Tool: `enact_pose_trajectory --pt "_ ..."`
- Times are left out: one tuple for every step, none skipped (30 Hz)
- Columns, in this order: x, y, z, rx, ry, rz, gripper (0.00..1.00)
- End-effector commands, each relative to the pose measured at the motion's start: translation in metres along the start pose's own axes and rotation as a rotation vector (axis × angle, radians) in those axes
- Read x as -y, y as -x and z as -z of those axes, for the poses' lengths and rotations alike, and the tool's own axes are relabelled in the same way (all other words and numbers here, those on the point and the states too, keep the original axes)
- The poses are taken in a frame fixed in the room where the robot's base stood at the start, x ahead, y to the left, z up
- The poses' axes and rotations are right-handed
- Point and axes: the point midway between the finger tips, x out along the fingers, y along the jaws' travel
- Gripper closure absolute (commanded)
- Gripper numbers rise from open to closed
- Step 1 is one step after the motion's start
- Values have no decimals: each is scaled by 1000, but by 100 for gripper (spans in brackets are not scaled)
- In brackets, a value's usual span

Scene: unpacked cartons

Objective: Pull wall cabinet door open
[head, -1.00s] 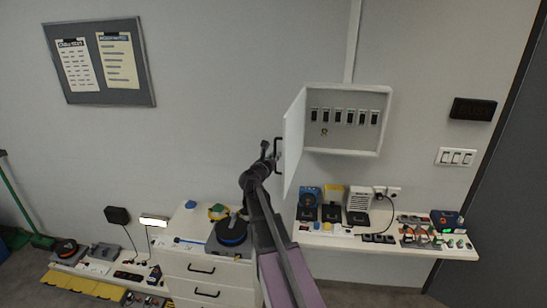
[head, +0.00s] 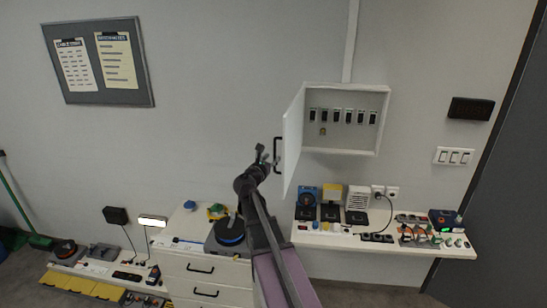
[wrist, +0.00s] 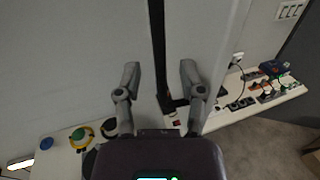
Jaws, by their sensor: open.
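The white wall cabinet (head: 384,125) hangs on the wall with its door (head: 292,140) swung wide open to the left. Inside, a row of dark hooks or switches and one small hanging item show. The door's black bar handle (head: 277,155) is on the door's left side; it also shows in the wrist view (wrist: 158,50). My gripper (head: 262,153) is open and empty, just left of the handle in the head view. In the wrist view the handle appears between my two spread fingers (wrist: 160,75), with no finger visibly closed on it.
A white shelf (head: 330,238) with chargers, plugs and small devices runs below the cabinet. A drawer unit (head: 182,270) with a round dark device on top stands at lower left. A noticeboard (head: 72,95) hangs at upper left. The wall left of the door is clear.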

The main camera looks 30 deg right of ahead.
Motion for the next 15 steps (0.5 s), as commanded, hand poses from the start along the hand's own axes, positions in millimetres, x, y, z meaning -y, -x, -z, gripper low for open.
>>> enact_pose_trajectory --pt "1 10 0 0 0 -1 49" --pt "1 15 0 0 0 -2 49" --pt "1 21 0 0 0 -2 49" --pt "2 26 0 0 0 -1 49" --pt "2 31 0 0 0 -1 49" --pt "2 37 0 0 0 0 49" --pt "2 42 0 -1 0 0 49" --pt "2 47 0 -1 0 -1 49" --pt "2 53 0 -1 0 -1 49" --pt "2 58 0 -1 0 -1 49" --pt "2 62 0 -1 0 0 49" --pt "2 68 0 -1 0 0 49" --pt "2 71 0 -1 0 0 49" --pt "1 75 0 -1 0 0 49" --pt "1 78 0 -1 0 0 49"
